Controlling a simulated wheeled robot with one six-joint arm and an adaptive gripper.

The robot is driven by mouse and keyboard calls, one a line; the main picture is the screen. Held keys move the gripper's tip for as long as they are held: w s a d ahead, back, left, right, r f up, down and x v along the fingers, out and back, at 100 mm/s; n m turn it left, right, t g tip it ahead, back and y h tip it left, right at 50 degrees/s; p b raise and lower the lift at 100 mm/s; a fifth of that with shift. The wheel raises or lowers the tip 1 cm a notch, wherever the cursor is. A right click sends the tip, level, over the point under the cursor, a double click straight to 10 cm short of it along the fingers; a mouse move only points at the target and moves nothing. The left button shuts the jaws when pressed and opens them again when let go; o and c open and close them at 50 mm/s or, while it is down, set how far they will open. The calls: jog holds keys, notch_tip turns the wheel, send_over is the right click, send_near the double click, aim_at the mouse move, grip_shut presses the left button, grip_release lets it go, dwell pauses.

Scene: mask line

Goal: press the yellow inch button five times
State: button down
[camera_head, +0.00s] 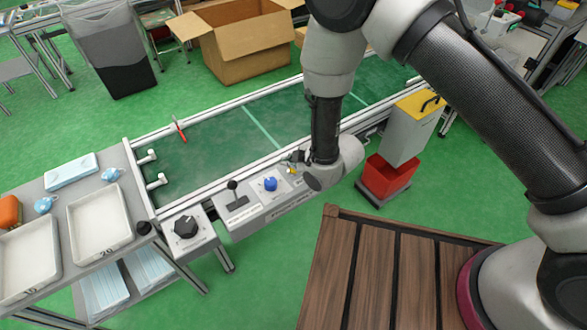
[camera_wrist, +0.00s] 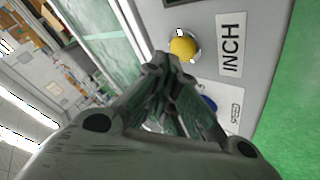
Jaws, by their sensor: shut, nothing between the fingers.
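The yellow inch button (camera_wrist: 183,46) is a round yellow dome in a pale ring on the grey control panel, beside a white INCH label (camera_wrist: 231,44) in the wrist view. In the head view only a small part of the yellow button (camera_head: 291,171) shows beside my gripper (camera_head: 297,157). My gripper (camera_wrist: 167,63) is shut and empty, with its fingertips together just beside the button's edge in the wrist view. I cannot tell whether they touch it or hover above.
A blue knob (camera_head: 270,184), a black lever (camera_head: 233,187) and a black dial (camera_head: 186,227) lie along the panel to the left. Behind it runs the green conveyor belt (camera_head: 220,137) with a red stick (camera_head: 179,128). A red bin (camera_head: 385,177) stands to the right.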

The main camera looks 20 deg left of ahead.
aim_at(292, 171)
jog(key=shift+f, duration=0.25)
jog(key=shift+f, duration=0.4)
dwell(0.6)
jog(key=shift+r, duration=3.35)
